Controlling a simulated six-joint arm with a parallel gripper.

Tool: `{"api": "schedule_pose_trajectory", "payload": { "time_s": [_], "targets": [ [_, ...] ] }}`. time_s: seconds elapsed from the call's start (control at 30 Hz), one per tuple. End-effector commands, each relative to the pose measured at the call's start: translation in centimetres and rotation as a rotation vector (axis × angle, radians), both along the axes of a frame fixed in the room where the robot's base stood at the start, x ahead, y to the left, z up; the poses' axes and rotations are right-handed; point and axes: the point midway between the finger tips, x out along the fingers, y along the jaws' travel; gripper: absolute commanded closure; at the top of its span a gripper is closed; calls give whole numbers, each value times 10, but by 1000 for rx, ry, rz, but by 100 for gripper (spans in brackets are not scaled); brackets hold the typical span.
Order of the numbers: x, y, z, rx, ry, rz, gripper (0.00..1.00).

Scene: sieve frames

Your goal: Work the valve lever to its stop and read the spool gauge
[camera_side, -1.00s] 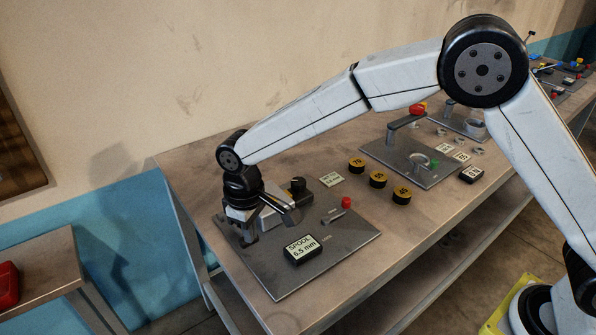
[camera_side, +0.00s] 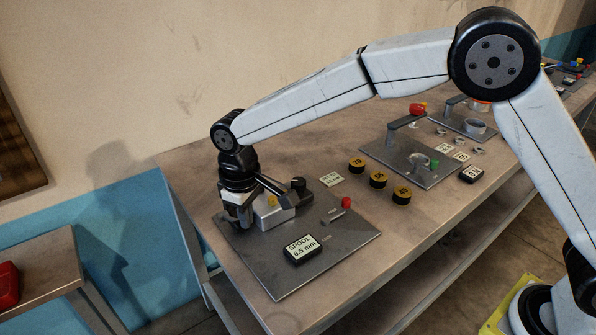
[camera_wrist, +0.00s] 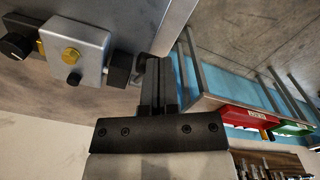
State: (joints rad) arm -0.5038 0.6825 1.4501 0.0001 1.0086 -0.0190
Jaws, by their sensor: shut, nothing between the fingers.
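The silver valve block (camera_side: 272,212), with a yellow hex plug (camera_side: 271,201) on top and a black knob (camera_side: 298,184) behind, sits on a grey plate (camera_side: 309,270). The block also shows in the wrist view (camera_wrist: 91,43), with a black end piece (camera_wrist: 118,68) close beside my fingers. A red knob (camera_side: 346,202) by a small grey bar (camera_side: 331,217) stands to the right; I cannot tell whether it is the valve lever. The spool gauge (camera_side: 301,248) reads 6.5 mm. My gripper (camera_side: 238,224) is shut and empty at the block's left end; contact is unclear.
A small label card (camera_side: 331,180) and black-and-yellow discs (camera_side: 378,179) lie right of the plate. A second plate (camera_side: 398,165) with a red-tipped handle stands farther back. A side table (camera_side: 50,262) bears a red object (camera_side: 8,279) at left.

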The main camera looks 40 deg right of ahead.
Motion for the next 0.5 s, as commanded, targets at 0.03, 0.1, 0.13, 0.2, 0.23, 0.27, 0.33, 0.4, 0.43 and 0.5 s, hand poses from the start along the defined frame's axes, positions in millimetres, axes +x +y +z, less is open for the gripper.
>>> {"api": "schedule_pose_trajectory", "payload": {
  "time_s": [0.03, 0.1, 0.13, 0.2, 0.23, 0.27, 0.33, 0.4, 0.43, 0.5],
  "targets": [
    [0, 0, 1, 0, 1, 0, 100],
    [0, 0, 2, 0, 1, 0, 100],
    [0, 0, 2, 0, 1, 0, 100],
    [0, 0, 2, 0, 1, 0, 100],
    [0, 0, 2, 0, 1, 0, 100],
    [0, 0, 2, 0, 1, 0, 100],
    [0, 0, 2, 0, 1, 0, 100],
    [1, 0, 2, 0, 1, 0, 100],
    [1, 0, 3, 0, 1, 0, 100],
    [3, 0, 5, 0, 0, 0, 100]
  ]
}}
